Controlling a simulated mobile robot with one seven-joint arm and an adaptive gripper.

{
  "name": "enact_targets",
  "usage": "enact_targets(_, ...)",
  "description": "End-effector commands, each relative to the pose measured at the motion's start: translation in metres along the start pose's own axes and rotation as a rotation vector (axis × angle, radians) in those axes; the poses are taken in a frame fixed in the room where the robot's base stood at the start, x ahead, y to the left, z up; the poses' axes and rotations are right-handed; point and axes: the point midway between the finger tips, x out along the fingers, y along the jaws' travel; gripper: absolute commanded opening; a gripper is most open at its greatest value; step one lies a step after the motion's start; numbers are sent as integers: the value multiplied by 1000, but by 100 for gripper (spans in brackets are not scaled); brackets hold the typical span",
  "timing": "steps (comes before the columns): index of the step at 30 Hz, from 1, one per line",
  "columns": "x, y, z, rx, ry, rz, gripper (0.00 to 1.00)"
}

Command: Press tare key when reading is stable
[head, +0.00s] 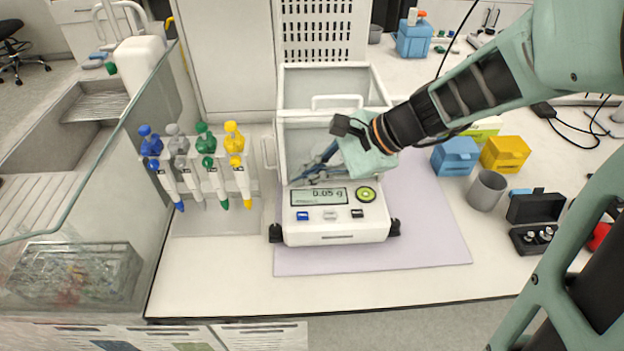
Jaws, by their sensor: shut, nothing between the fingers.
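The balance (334,235) stands on a pale lilac mat (430,232) on the bench. Its display (319,197) reads what looks like 0.05 g. Below the display are a blue key (302,216), a pale key (330,215) and a black key (357,212); their labels are too small to read surely. A round green-ringed emblem (366,194) sits right of the display. My gripper (303,179) is shut and empty, just above and behind the display, in front of the glass draft shield (320,101). Its body hides part of the shield and the weighing chamber.
A rack of several coloured pipettes (205,165) stands left of the balance. Blue (455,156) and yellow (505,153) boxes, a grey cup (487,190) and an open black weight case (535,220) lie to the right. The mat's front strip is clear.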

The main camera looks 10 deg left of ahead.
Motion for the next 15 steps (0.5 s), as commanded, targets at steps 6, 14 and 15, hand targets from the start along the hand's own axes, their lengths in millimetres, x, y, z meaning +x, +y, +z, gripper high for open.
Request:
enact_targets(6,22,16,-16,1,0,1,0)
enact_targets(14,47,35,-34,0,0,1,0)
enact_targets(15,50,37,-36,0,0,1,0)
